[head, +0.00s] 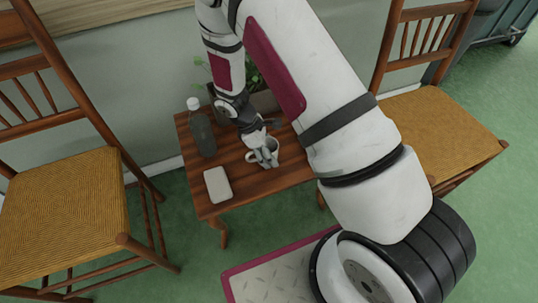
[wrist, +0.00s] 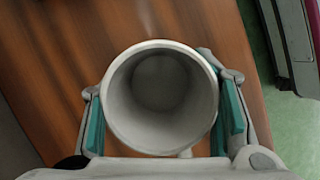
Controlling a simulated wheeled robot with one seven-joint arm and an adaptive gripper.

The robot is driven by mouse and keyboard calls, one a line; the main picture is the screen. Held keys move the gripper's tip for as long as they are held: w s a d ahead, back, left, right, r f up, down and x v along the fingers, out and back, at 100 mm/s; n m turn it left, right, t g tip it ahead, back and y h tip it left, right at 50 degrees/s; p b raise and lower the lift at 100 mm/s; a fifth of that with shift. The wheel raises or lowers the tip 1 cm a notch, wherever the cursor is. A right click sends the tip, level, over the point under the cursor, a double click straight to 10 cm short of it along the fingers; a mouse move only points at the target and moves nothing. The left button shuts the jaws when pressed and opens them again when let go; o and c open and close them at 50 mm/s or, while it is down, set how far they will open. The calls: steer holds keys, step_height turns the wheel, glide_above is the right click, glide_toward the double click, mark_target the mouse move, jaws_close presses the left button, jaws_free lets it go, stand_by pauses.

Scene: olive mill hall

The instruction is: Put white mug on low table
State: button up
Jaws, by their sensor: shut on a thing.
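The white mug (wrist: 160,142) fills the middle of the wrist view, seen from above into its empty inside. My gripper (wrist: 163,118) is shut on it, with one teal-padded finger on each side of its wall. In the head view the mug (head: 251,157) is at the low wooden table (head: 245,185), under my gripper (head: 267,153), which partly covers it. The mug looks upright. I cannot tell whether its base touches the tabletop.
A dark bottle (head: 202,132) stands at the table's left, and a pale flat object (head: 217,185) lies at its front left. A planter (head: 262,101) with green leaves is at the back. Chairs stand left (head: 62,205) and right (head: 440,125). Bare tabletop shows around the mug.

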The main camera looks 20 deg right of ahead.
steer(key=shift+f, duration=0.3)
steer(key=shift+f, duration=0.1)
steer(key=o, duration=1.3)
steer(key=p+v, duration=0.4)
steer(key=v, duration=0.8)
steer(key=shift+r, duration=0.2)
